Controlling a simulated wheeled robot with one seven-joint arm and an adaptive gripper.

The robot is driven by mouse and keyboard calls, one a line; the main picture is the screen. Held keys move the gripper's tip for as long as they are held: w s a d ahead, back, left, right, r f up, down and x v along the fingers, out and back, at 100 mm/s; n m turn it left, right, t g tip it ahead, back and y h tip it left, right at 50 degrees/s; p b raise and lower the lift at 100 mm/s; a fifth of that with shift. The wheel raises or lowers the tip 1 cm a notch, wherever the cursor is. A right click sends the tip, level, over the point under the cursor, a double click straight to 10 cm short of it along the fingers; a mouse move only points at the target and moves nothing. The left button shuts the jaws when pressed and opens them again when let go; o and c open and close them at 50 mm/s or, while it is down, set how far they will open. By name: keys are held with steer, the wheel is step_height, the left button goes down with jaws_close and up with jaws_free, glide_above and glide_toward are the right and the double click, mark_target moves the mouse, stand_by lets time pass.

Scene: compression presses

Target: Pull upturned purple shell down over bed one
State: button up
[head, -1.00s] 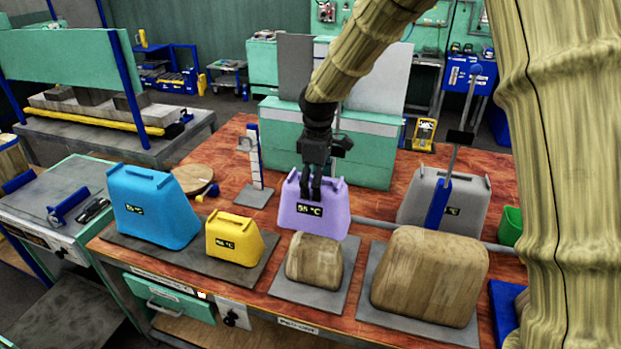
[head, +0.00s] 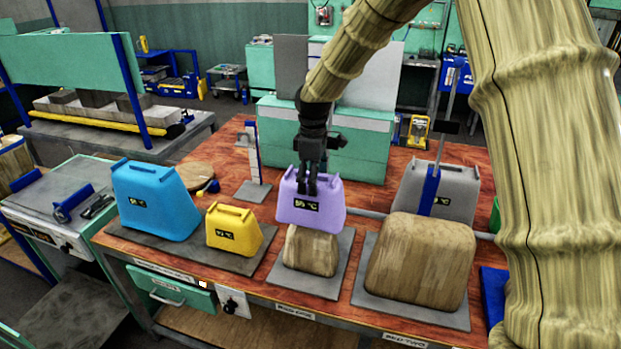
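The purple shell (head: 326,214) is in the middle of the head view, with a temperature label on its face. Its lower edge overlaps the top of the wooden block (head: 311,255) on bed one (head: 290,282). The block's lower front is uncovered. Whether shell and block touch, I cannot tell. My gripper (head: 313,188) points down at the shell. Its two dark fingers, close together, overlap the shell's upper front and hide part of it. Whether they pinch it or only press on it does not show.
Blue (head: 155,203) and yellow (head: 233,232) shells stand on the plate at left. At right, a larger wooden block (head: 420,262) sits on bed two, with a grey shell (head: 462,198) and blue lever (head: 430,190) behind it. A green cabinet (head: 325,150) stands behind.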

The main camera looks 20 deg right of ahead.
steer(key=shift+s+r, duration=0.15)
steer(key=shift+r, duration=0.05)
steer(key=w+f+p, duration=0.2)
steer(key=p, duration=0.1)
steer(key=shift+w, duration=0.1)
steer(key=f+b, duration=0.1)
steer(key=f, duration=0.2)
steer(key=f+b, duration=0.2)
steer(key=f, duration=0.1)
steer(key=f+b, duration=0.2)
steer(key=f, duration=0.1)
steer(key=shift+s+d+f, duration=0.1)
steer(key=shift+s+f, duration=0.1)
steer(key=shift+s, duration=0.15)
step_height(320, 180, down, 5)
steer(key=b, duration=0.3)
steer(key=shift+f, duration=0.1)
steer(key=shift+f+b, duration=0.4)
steer(key=shift+f, duration=1)
